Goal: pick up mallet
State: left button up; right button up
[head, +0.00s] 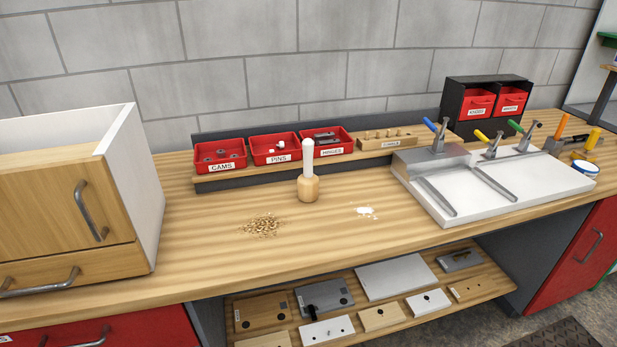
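The mallet (308,175) stands upright near the middle of the wooden workbench. Its light wooden head rests on the bench top and its white handle points up. It stands just in front of the shelf of red bins and overlaps the hinges bin in the picture. Nothing is holding it. Neither of my grippers shows in the head view.
Red bins for cams (220,168), pins (279,157) and hinges (338,150) stand behind the mallet. Wood shavings (262,226) and white powder (366,212) lie in front. A wooden cabinet (60,205) stands left; a white clamp fixture (500,187) stands right.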

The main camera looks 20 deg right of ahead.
aim_at(307, 183)
jog(key=l+u, duration=0.25)
jog(key=l, duration=0.4)
jog(key=l+u, duration=0.3)
jog(key=l, duration=0.35)
jog(key=i, duration=0.05)
